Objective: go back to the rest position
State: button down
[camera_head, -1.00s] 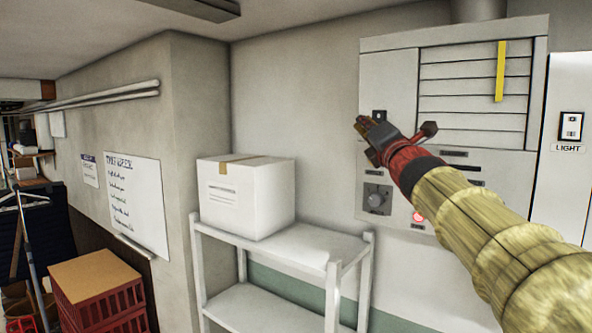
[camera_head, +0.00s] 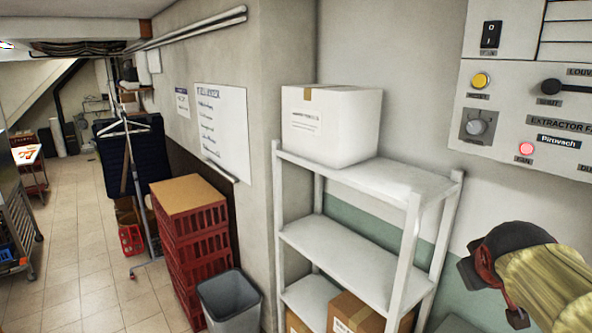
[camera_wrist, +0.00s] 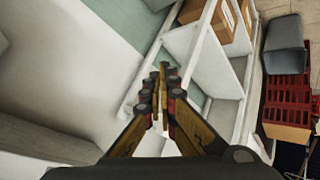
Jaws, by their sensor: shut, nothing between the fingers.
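My gripper (camera_wrist: 163,82) shows in the wrist view with its two fingers together and nothing between them. In the head view my yellow-sleeved arm is at the lower right, its dark red and black end (camera_head: 490,262) in front of the wall, right of the white shelf rack (camera_head: 412,230). The fingertips are hard to make out there. The wrist view looks past the fingers at the rack (camera_wrist: 190,45), which appears tilted.
A white box (camera_head: 330,125) stands on the rack's top, with brown cartons (camera_head: 355,315) low down. A fan control panel (camera_head: 540,110) is on the right wall. Red crates (camera_head: 195,225) and a grey bin (camera_head: 230,300) stand left of the rack.

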jog(key=s+a+f+g+y+b, duration=0.1)
jog(key=s+a+f+b, duration=0.4)
jog(key=f, duration=0.5)
jog(key=s+a+f+y+b, duration=0.2)
jog(key=s+a+f+b, duration=0.4)
jog(key=s+f, duration=0.2)
jog(key=s+a+f+m+g+y+b, duration=0.1)
jog(key=s+a+f+b, duration=0.5)
jog(key=f, duration=0.6)
jog(key=shift+s+a+f+g, duration=0.15)
jog(key=shift+s+g, duration=0.15)
jog(key=shift+s, duration=0.15)
